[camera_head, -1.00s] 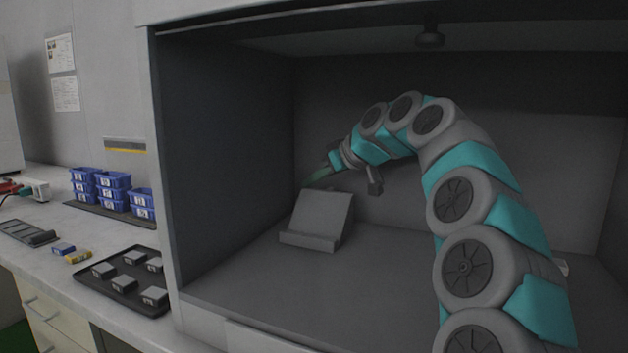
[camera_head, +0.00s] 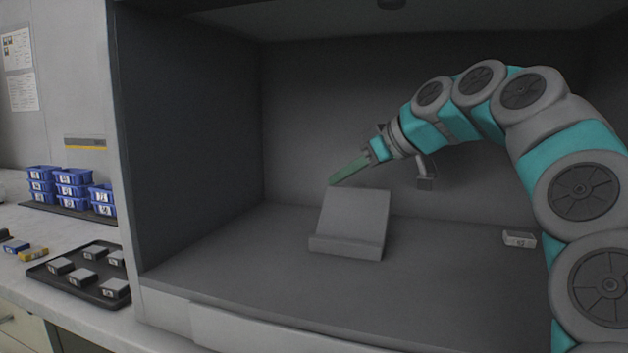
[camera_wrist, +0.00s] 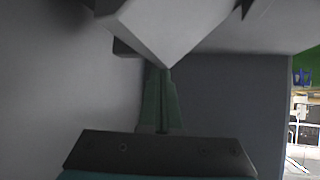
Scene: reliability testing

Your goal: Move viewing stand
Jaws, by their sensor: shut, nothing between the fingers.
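The viewing stand (camera_head: 352,215) is a plain grey angled block with a front lip. It stands upright on the floor of the grey enclosure. My gripper (camera_head: 333,182) comes down from the upper right, and its green fingers are shut with nothing between them. The fingertips are at the stand's top left corner; I cannot tell whether they touch it. In the wrist view my shut fingers (camera_wrist: 164,72) point at a corner of a pale grey block, which looks like the stand (camera_wrist: 165,30).
A small pale box (camera_head: 519,239) lies on the enclosure floor at right. The enclosure's left wall (camera_head: 190,130) and front edge bound the space. Outside at left are blue bins (camera_head: 73,184) and a black tray (camera_head: 60,283) with several small blocks. The floor before the stand is clear.

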